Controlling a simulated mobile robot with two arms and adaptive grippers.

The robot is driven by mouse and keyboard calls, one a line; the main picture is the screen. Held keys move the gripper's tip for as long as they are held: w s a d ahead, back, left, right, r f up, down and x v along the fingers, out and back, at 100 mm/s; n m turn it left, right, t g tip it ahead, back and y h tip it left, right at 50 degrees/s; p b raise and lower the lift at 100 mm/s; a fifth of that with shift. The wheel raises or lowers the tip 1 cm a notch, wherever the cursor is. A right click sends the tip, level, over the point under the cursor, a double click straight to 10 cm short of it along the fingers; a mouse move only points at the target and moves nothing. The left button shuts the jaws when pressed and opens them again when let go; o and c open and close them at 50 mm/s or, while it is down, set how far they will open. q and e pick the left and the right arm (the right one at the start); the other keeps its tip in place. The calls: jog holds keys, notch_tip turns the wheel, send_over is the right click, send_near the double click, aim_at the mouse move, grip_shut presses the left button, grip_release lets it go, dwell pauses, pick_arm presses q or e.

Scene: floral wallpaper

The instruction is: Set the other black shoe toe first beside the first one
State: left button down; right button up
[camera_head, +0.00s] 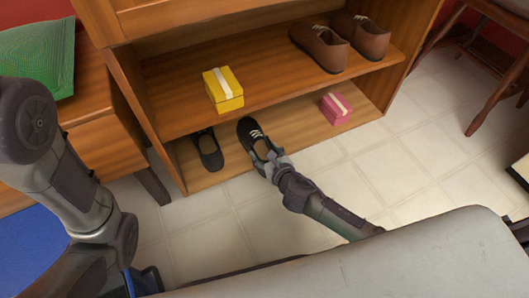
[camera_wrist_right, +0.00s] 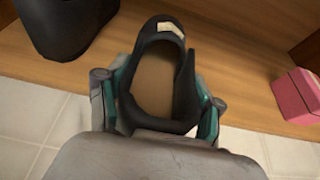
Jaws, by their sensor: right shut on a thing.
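One black shoe (camera_head: 209,152) stands on the left of the lowest shelf, partly under the shelf above; its edge also shows at the upper left of the right wrist view (camera_wrist_right: 62,28). The other black shoe (camera_head: 249,134), with pale laces, is to its right, toe pointing into the shelf, a small gap between them. My right gripper (camera_head: 266,165) is shut on this shoe's heel end, with a finger on either side in the right wrist view (camera_wrist_right: 158,105). Whether its sole touches the board is hard to tell. My left arm shows at the left; its gripper is out of view.
A pink box (camera_head: 335,109) stands on the lowest shelf (camera_head: 290,128) to the right. The middle shelf holds a yellow box (camera_head: 223,90) and a pair of brown shoes (camera_head: 320,48). A wooden cabinet (camera_head: 95,142) stands at the left, a chair (camera_head: 485,60) at the right.

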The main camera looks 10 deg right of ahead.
jog(key=shift+f, duration=0.25)
jog(key=o, duration=1.3)
jog(key=shift+c, duration=0.2)
jog(key=shift+o, duration=1.1)
jog(key=shift+f, duration=0.15)
